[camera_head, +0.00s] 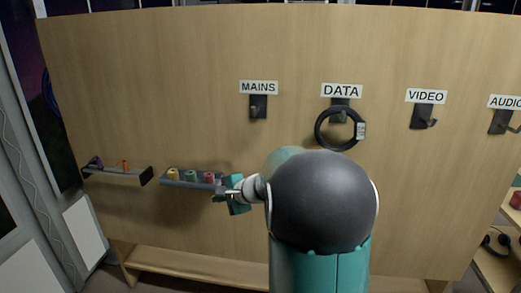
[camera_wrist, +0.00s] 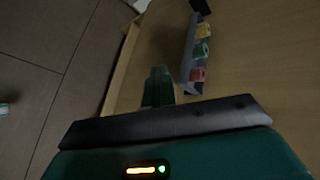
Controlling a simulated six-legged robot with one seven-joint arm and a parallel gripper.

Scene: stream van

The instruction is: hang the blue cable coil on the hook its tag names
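A dark blue looped thing (camera_head: 48,92), perhaps the blue cable coil, is partly visible beyond the board's left edge; no tag is readable on it. A black coil (camera_head: 318,132) with a small white tag (camera_head: 361,130) hangs on the DATA hook (camera_head: 338,116); the tag is too small to read. The MAINS hook (camera_head: 258,107), VIDEO hook (camera_head: 422,118) and AUDIO hook (camera_head: 502,122) are bare. My gripper (camera_head: 228,195) is low at the board, by the right end of a small shelf. Its finger part (camera_wrist: 158,88) shows in the wrist view with nothing visible in it; its opening is unclear.
The small shelf (camera_head: 176,183) holds yellow, green and red spools, also in the wrist view (camera_wrist: 201,52). Another shelf (camera_head: 118,173) at left carries small purple and orange items. A wooden ledge (camera_head: 190,268) runs below. Headphones (camera_head: 497,240) lie at right. My arm hides the board's lower middle.

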